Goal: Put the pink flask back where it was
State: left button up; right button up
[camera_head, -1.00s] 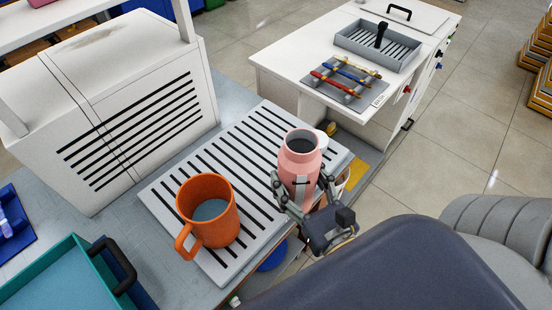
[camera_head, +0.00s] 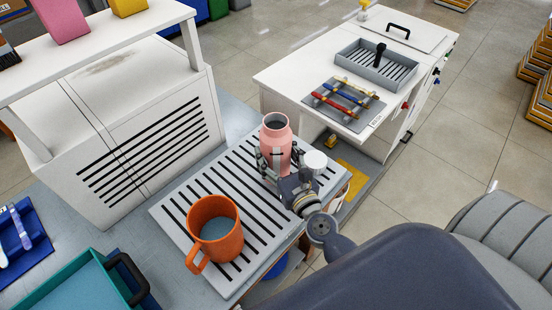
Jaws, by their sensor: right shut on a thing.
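The pink flask (camera_head: 275,150) is upright with its mouth open, over the far part of the slatted grey board (camera_head: 185,237). My right gripper (camera_head: 278,163) is shut around the lower body of the flask, with a finger on each side. I cannot tell whether the flask's base touches the board, as the gripper hides it. An orange mug (camera_head: 228,243) stands on the near left part of the board, apart from the flask. My left gripper is not in view.
A white round object (camera_head: 314,159) shows just right of the gripper. A white slatted cabinet (camera_head: 150,150) stands left of the board. A teal tray (camera_head: 85,262) is at the lower left. A white side table (camera_head: 300,75) with tools stands behind.

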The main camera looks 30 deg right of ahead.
notch_tip(320, 180, down, 3)
jog(key=shift+r+b, duration=0.15)
jog(key=shift+b, duration=0.45)
jog(key=shift+f, duration=0.25)
jog(key=o, duration=1.6)
